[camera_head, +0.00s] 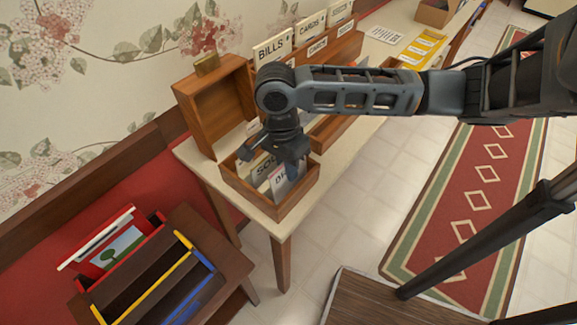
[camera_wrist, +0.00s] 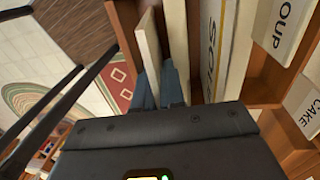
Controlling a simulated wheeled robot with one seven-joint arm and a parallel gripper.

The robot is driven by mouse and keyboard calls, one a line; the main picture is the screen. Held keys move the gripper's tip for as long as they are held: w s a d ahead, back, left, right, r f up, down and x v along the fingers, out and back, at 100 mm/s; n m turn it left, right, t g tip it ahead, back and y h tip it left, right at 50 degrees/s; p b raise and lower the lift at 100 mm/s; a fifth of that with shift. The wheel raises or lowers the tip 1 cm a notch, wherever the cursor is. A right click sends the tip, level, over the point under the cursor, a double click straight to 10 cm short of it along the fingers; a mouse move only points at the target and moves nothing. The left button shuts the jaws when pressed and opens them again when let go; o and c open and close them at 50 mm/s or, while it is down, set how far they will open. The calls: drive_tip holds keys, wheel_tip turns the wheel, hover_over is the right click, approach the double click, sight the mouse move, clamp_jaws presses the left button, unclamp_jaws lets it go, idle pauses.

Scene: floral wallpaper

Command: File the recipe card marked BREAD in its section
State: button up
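My gripper (camera_head: 290,180) points down into an open wooden recipe box (camera_head: 242,189) on the table. A pale card or divider with "BR" showing (camera_head: 279,181) stands in the front of the box, the rest of its word hidden. In the head view my gripper is right at this card. In the wrist view my blue-grey fingers (camera_wrist: 159,88) are close together at a thin cream card (camera_wrist: 148,45). I cannot tell if they clamp it or only stand around it.
The wrist view shows a SOUP label (camera_wrist: 285,28) and a CAKE label (camera_wrist: 307,112) on wood. Behind the box stand a tall open wooden box (camera_head: 215,108) and a file rack marked BILLS (camera_head: 273,50) and CARDS. A low stool (camera_head: 205,240) with a colourful rack stands at lower left.

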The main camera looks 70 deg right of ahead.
drive_tip(key=o, duration=0.5)
drive_tip(key=shift+w, duration=0.1)
drive_tip(key=shift+c, duration=0.2)
drive_tip(key=r, duration=0.7)
drive_tip(key=shift+w+d+r, duration=0.1)
drive_tip(key=shift+w+r, duration=0.25)
drive_tip(key=shift+r, duration=0.05)
